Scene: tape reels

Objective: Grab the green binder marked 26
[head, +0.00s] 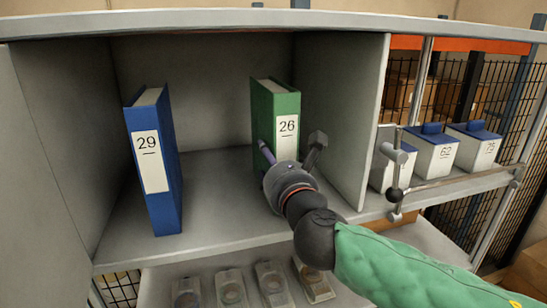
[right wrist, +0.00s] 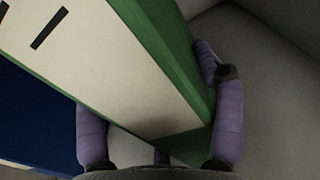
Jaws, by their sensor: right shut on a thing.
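The green binder (head: 276,105) marked 26 stands upright on the cabinet shelf, right of centre in the head view. My right gripper (head: 288,155) is at the lower part of its spine, with a finger on each side. In the right wrist view the green binder (right wrist: 182,65) fills the space between the purple fingers of my right gripper (right wrist: 160,125), which is shut on it. The gripper covers the binder's lower spine in the head view. My left gripper is in neither view.
A blue binder (head: 153,165) marked 29 stands to the left on the same shelf (head: 220,195). The cabinet's right wall (head: 345,110) is close beside the green binder. White boxes with blue tops (head: 436,155) stand outside to the right. Several reels (head: 232,290) lie below the shelf.

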